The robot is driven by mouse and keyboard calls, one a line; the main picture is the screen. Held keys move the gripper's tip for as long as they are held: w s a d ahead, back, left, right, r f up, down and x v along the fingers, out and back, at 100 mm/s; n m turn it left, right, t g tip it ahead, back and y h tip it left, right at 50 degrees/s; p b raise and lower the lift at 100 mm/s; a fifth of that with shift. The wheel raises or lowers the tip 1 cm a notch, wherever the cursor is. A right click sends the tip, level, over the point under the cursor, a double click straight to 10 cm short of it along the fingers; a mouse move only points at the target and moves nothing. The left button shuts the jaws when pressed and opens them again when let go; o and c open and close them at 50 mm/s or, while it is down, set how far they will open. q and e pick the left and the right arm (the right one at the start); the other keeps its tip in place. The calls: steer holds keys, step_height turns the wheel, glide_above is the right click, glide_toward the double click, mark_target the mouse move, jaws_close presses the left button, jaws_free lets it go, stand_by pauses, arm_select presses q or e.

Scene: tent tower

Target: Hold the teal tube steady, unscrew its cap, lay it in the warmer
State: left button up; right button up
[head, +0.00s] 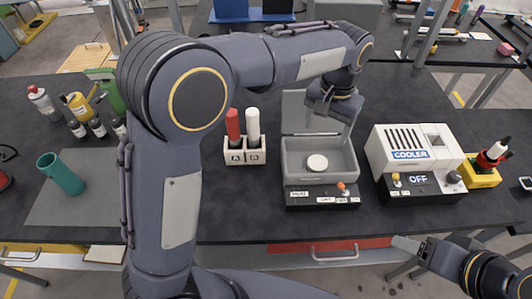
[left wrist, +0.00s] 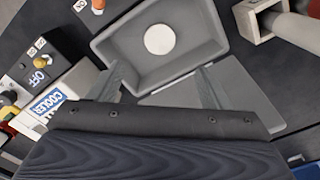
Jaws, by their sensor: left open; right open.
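The teal tube (head: 62,175) stands on a grey mat at the left of the table; its top looks open, with no cap on it. A round white cap (head: 317,163) lies flat inside the grey open-lidded box, apparently the warmer (head: 290,160). The left wrist view shows the cap (left wrist: 158,39) on the floor of the warmer's tray (left wrist: 205,48). My left gripper (head: 328,106) is open and empty above the warmer, by its raised lid; its spread fingers show in the left wrist view (left wrist: 162,84). My right gripper (head: 410,248) is open and empty in front of the table's edge, far from the tube.
A white cooler (head: 405,145) stands right of the warmer, with a yellow holder (head: 482,174) beyond it. A rack (head: 246,152) with red and white tubes stands left of the warmer. Several bottles (head: 78,105) stand at the back left. My left arm crosses the middle.

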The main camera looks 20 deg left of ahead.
arm_select(q)
steer(key=s+a+r+n+t+h, duration=0.15)
steer(key=s+a, duration=0.25)
steer(key=a, duration=0.4)
steer(key=s+a+r+n+h, duration=0.1)
steer(key=s+a+r+h, duration=0.1)
steer(key=s+a, duration=0.4)
steer(key=s+a+f+n+t, duration=0.1)
steer(key=s+a+f+t, duration=0.1)
steer(key=s, duration=0.5)
steer(key=s+a+f+n+t, duration=0.2)
steer(key=s+a, duration=0.2)
steer(key=s, duration=0.3)
steer(key=shift+a+f, duration=0.25)
steer(key=shift+a, duration=0.05)
